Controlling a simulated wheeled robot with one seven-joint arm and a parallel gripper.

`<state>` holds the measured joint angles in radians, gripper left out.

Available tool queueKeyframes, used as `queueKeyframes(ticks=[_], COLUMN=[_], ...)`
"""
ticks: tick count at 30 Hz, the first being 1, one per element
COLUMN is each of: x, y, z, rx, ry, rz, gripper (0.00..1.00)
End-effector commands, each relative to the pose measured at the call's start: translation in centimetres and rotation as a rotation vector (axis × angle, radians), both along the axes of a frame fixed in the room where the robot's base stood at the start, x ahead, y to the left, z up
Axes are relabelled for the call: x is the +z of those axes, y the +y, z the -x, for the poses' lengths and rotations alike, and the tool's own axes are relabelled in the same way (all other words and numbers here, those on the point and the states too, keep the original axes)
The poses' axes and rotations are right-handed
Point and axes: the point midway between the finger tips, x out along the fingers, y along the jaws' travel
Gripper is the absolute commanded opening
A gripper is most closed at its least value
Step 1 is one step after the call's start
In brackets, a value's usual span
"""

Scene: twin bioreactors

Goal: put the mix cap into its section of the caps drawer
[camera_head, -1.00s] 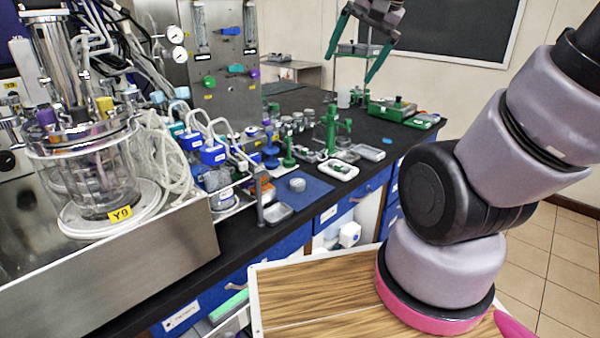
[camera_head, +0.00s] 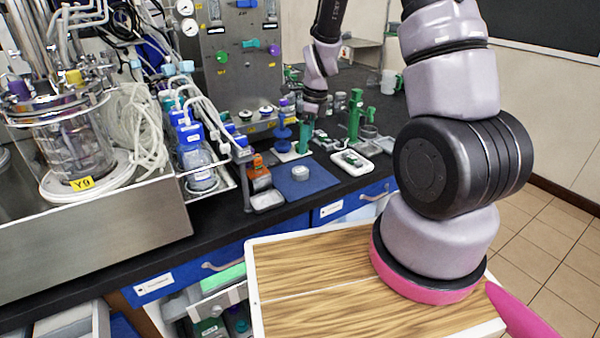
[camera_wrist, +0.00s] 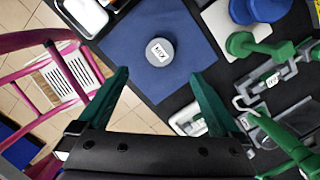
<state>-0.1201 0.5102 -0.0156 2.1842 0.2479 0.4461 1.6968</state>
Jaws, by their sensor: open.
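The mix cap (camera_wrist: 160,51) is a small grey round cap with a printed label. It lies on a blue mat (camera_wrist: 120,35), and in the head view the cap (camera_head: 300,172) is also on the mat near the bench's front edge. My gripper (camera_wrist: 158,78) is open and empty, with its teal fingers spread and the cap beyond the tips, between their lines. In the head view my gripper (camera_head: 306,142) hangs over the bench behind the mat. Blue drawer fronts (camera_head: 245,256) with white labels are under the bench; I cannot read which is the caps drawer.
Green stands (camera_head: 355,118) and a white tray (camera_head: 352,162) are right of the mat. The glass bioreactor vessel (camera_head: 65,145) stands far left. A wooden-topped surface (camera_head: 320,280) is in front of the bench.

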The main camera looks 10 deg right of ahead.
Motion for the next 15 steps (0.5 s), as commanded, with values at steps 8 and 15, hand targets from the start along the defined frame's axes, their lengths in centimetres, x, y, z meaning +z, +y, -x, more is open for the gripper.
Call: queueKeyframes(ticks=[8,15], x=[-4.2,-6.1], y=[0.5,0.8], z=[-0.2,-0.4], rx=[-0.011,-0.009], ry=[0.007,0.005], rz=[0.000,0.000], gripper=[1.00,1.00])
